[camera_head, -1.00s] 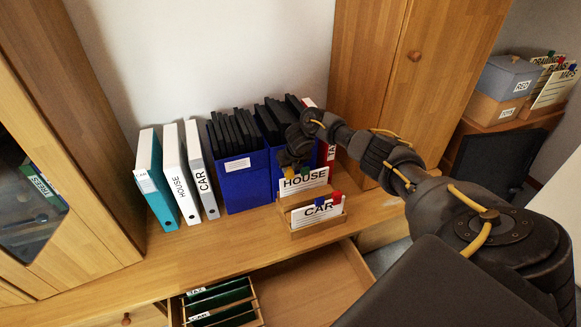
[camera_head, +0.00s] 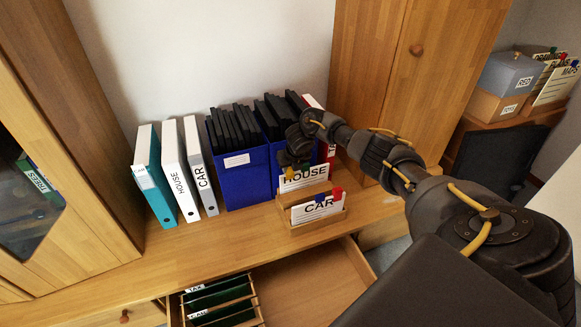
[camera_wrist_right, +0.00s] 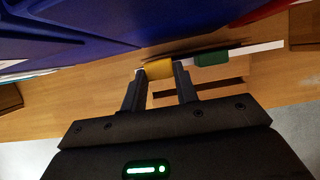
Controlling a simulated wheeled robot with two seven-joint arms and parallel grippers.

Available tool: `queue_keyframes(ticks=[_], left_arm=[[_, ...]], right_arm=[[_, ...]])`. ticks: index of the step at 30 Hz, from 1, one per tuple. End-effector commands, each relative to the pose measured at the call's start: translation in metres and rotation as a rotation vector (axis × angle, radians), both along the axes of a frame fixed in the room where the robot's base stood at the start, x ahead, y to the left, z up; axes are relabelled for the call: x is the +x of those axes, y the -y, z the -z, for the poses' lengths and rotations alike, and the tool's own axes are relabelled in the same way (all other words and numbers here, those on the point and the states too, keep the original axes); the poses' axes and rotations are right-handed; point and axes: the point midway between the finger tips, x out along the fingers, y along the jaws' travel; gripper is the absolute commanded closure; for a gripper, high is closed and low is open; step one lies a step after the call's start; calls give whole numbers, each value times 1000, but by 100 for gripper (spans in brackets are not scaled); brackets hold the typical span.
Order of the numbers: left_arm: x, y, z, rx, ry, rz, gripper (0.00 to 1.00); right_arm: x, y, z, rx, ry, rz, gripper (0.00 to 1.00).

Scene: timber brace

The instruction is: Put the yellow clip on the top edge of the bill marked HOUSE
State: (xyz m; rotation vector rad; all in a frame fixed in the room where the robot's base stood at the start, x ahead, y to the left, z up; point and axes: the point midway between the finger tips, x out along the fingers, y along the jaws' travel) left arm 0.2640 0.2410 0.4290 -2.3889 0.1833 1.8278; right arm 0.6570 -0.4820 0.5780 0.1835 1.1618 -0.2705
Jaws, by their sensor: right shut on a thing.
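The white bill marked HOUSE (camera_head: 317,180) stands upright at the back of a small wooden holder (camera_head: 311,221). My right gripper (camera_head: 289,170) is at its top left and shut on the yellow clip (camera_head: 289,174). In the right wrist view, the yellow clip (camera_wrist_right: 159,69) sits between my right fingertips (camera_wrist_right: 159,74), in line with the bill's white top edge (camera_wrist_right: 265,46). A green clip (camera_wrist_right: 210,58) is beside it on that edge. I cannot tell whether the yellow clip grips the paper. My left gripper is out of view.
The CAR bill (camera_head: 327,208) with blue and red clips stands in front. Blue file boxes (camera_head: 245,185) are close behind my gripper, with upright binders (camera_head: 174,182) to the left. An open drawer (camera_head: 310,285) lies below. The desk front left of the holder is clear.

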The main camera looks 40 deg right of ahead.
Motion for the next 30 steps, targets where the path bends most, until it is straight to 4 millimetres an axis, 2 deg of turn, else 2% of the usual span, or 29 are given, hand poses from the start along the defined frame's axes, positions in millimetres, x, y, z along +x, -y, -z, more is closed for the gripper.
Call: queue_keyframes(ticks=[16, 17, 18, 22, 28, 30], left_arm=[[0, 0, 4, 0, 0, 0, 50], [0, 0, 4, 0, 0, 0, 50], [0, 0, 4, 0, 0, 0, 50], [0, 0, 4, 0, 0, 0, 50], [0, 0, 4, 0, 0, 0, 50], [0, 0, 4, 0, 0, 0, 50]], right_arm=[[0, 0, 6, 0, 0, 0, 99], [0, 0, 6, 0, 0, 0, 68], [0, 0, 5, 0, 0, 0, 62], [0, 0, 6, 0, 0, 0, 45], [0, 0, 6, 0, 0, 0, 45], [0, 0, 6, 0, 0, 0, 36]])
